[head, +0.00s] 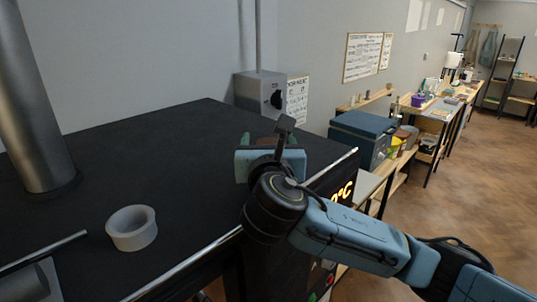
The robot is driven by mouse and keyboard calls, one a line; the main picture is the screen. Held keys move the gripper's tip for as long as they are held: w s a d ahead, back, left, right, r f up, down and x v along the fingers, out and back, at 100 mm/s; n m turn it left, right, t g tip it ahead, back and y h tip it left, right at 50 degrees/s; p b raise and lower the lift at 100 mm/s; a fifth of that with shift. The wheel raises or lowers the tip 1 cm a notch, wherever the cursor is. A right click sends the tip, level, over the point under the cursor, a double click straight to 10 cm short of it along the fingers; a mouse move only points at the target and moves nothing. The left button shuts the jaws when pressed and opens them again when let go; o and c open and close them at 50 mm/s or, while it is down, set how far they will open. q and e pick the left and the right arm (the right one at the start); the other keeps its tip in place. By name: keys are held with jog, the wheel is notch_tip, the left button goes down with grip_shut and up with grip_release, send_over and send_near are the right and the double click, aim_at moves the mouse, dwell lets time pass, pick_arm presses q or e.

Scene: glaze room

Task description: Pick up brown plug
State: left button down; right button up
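My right arm reaches in from the lower right over the front edge of the black kiln top (130,150). My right gripper (268,158) is at the far right part of that top, its light blue body seen from behind. A small reddish-brown patch (264,142), perhaps the brown plug, shows just beyond it, mostly covered by the hand. I cannot tell whether the fingers touch it or whether they are open or shut.
A pale ring (132,235) sits at the front left of the top. A thick metal pipe (32,110) rises at the left. A grey switch box (262,92) is on the wall behind. A blue-lidded box (362,130) stands to the right. The middle of the top is clear.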

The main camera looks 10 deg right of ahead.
jog(key=c, duration=0.9)
jog(key=shift+c, duration=0.2)
jog(key=shift+r, duration=0.15)
